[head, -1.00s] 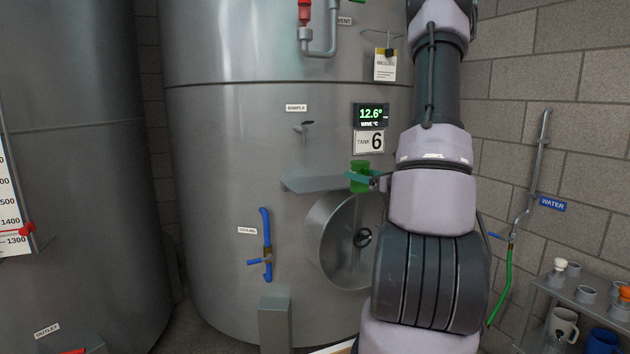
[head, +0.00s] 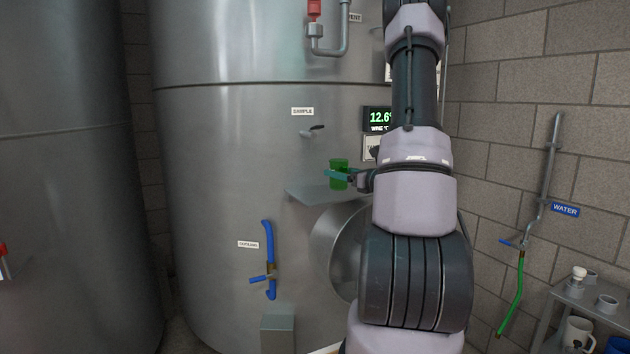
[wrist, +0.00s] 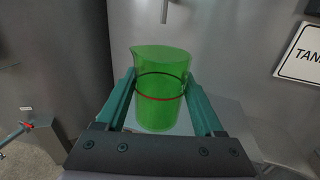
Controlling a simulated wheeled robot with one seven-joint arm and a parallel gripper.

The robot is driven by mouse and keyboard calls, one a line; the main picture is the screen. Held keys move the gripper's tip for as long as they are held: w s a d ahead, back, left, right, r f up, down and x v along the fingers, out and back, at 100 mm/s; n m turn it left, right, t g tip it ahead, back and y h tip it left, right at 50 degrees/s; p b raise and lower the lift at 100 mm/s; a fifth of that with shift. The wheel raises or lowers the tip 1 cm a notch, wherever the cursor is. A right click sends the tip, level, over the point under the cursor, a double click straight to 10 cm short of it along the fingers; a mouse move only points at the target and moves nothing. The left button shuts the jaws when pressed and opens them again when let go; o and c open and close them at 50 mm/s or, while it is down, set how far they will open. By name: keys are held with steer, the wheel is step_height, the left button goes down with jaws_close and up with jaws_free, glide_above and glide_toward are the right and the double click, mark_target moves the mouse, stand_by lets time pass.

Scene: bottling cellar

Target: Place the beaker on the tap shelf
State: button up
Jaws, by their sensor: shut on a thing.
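The green see-through beaker (head: 339,172) is upright in front of the tank, and it also shows in the wrist view (wrist: 160,84) with a dark band and a red band around it. My gripper (head: 337,177) has its teal fingers on both sides of the beaker and is shut on it; the fingers also show in the wrist view (wrist: 162,106). The grey tap shelf (head: 313,195) juts from the tank below the sample tap (head: 313,131). The beaker is over the shelf's right part; I cannot tell whether its base touches the shelf.
A round hatch (head: 337,252) sits below the shelf, partly behind my arm. A blue cooling pipe (head: 268,258) is on the tank at lower left. A cart with cups (head: 579,336) stands at the lower right by the wall. The shelf's left part is bare.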

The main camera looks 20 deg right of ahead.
steer(key=x, duration=1.1)
steer(key=shift+w+a, duration=0.1)
steer(key=shift+w, duration=0.2)
steer(key=shift+w+f, duration=0.1)
steer(key=shift+f, duration=0.8)
steer(key=shift+w+f, duration=0.15)
steer(key=shift+f, duration=0.75)
steer(key=shift+f, duration=0.1)
steer(key=o, duration=1.4)
steer(key=shift+c, duration=0.2)
